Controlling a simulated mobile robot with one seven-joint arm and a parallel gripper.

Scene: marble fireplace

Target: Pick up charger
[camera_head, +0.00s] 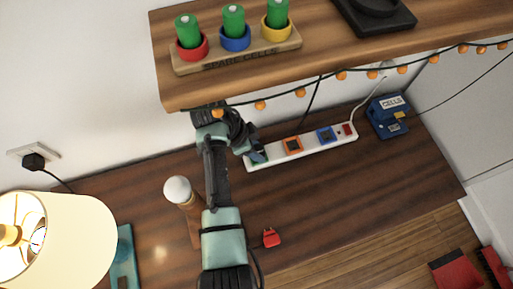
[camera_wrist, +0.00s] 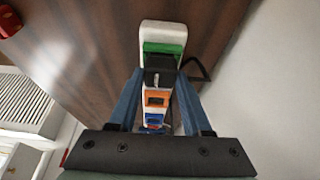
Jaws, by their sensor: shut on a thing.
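The charger looks like a small black plug (camera_wrist: 160,66) with a dark cord to its right in the wrist view. It sits between the two blue fingers of my gripper (camera_wrist: 160,76), which is shut on it. The charger is at the green socket (camera_wrist: 164,48) at one end of the white power strip (camera_head: 325,146); I cannot tell if it is still seated or lifted. In the head view my gripper (camera_head: 258,156) is at the strip's left end and hides the charger.
A wooden shelf (camera_head: 330,52) with a battery holder (camera_head: 250,48) and a string of orange lights overhangs the strip. A blue CELLS box (camera_head: 388,115) stands right of it. A red plug (camera_head: 271,238), a white-topped post (camera_head: 178,190) and a lamp (camera_head: 65,240) are nearer.

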